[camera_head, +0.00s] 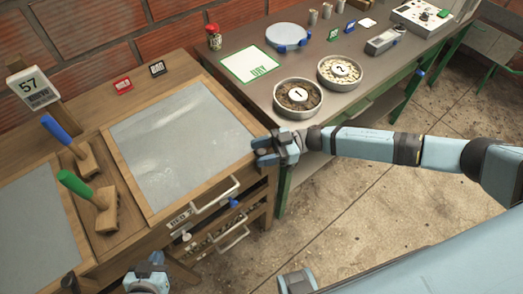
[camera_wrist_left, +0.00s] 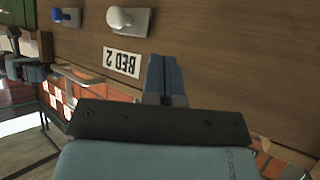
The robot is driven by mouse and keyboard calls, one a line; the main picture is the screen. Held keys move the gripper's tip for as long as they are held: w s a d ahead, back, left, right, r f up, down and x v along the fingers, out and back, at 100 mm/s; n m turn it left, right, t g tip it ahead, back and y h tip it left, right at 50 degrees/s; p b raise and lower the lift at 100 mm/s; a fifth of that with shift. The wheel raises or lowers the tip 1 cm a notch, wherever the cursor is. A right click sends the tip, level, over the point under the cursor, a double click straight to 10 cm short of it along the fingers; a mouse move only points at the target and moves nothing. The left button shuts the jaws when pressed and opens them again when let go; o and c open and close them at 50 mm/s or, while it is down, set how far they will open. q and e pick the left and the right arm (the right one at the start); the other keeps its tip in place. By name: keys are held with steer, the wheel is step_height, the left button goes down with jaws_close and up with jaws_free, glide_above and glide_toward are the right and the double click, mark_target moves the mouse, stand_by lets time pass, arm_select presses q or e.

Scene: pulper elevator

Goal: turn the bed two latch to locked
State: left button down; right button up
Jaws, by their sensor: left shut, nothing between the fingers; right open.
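The BED 2 label (camera_head: 180,220) is on the wooden bench front, and it shows upside down in the left wrist view (camera_wrist_left: 122,62). A white knob (camera_head: 187,237) sits just below it, also seen on a pale plate (camera_wrist_left: 128,20). A blue knob (camera_head: 233,203) is to its right. I cannot tell which knob is the latch or how it is set. My left gripper (camera_head: 147,277) is shut and empty at the bottom; its fingertips (camera_wrist_left: 163,62) are beside the label, apart from both knobs. My right gripper (camera_head: 266,150) is open by the bed's right corner.
White drawer handles (camera_head: 215,197) stick out from the bench front. A green-handled tool (camera_head: 88,190) and a blue-handled tool (camera_head: 66,135) stand left of the grey bed (camera_head: 180,130). Bowls 1 (camera_head: 297,112) and 2 (camera_head: 352,83) are on the far table. Floor in front is clear.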

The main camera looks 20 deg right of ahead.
steer(key=d+b, duration=0.2)
steer(key=d, duration=1.1)
steer(key=shift+s+d, duration=0.2)
steer(key=shift+d, duration=0.15)
